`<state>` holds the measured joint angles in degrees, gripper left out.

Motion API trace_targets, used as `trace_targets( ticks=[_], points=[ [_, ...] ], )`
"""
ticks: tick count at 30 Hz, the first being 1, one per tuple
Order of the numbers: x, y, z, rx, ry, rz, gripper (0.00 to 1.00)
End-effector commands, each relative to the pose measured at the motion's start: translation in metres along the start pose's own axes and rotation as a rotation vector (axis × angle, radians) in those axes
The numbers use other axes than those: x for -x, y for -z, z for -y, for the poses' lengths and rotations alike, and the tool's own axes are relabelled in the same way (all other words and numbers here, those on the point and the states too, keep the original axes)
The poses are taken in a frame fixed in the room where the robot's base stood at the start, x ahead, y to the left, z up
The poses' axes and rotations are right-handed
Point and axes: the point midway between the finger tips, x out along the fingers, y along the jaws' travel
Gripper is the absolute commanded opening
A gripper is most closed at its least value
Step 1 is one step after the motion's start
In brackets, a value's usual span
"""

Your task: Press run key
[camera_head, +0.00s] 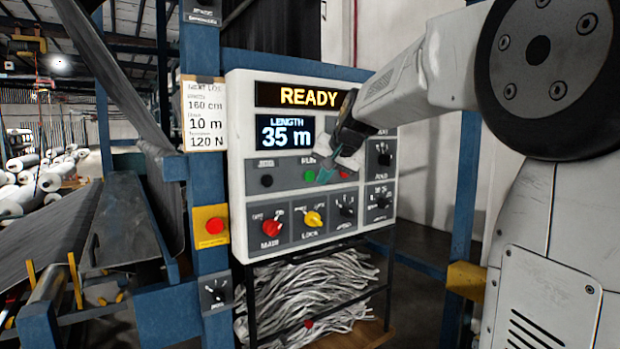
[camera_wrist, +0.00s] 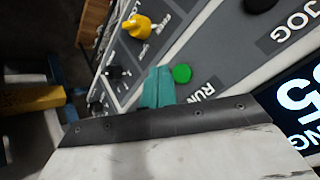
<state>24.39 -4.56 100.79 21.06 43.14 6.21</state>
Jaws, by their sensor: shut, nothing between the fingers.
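The green run key (camera_head: 309,175) is a round button on the white control panel (camera_head: 236,130), under a partly hidden label. In the wrist view the run key (camera_wrist: 182,73) shows beside the letters RUN. My gripper (camera_head: 325,175) has teal fingertips, shut and empty, just right of the green key in the head view. In the wrist view the fingertips (camera_wrist: 158,86) lie just left of the key. I cannot tell whether they touch the panel. The key is not covered in either view.
A black JOG button (camera_head: 267,181) is left of the key and a red button (camera_head: 344,174) right. Below are a red MAIN knob (camera_head: 271,227) and yellow LOCK knob (camera_head: 313,219). Displays read READY (camera_head: 309,95) and 35 m (camera_head: 286,133). A red button on a yellow box (camera_head: 214,226) is further left.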

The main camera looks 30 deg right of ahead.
Motion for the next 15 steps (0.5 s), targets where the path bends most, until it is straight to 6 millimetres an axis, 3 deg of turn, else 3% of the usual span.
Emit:
trace_targets(
  ticks=[6, 15],
  points=[
    [-0.012, 0.009, 0.009, 0.000, 0.000, 0.000, 0.00],
    [-0.015, 0.011, 0.010, 0.000, -0.001, 0.000, 0.00]
  ],
)
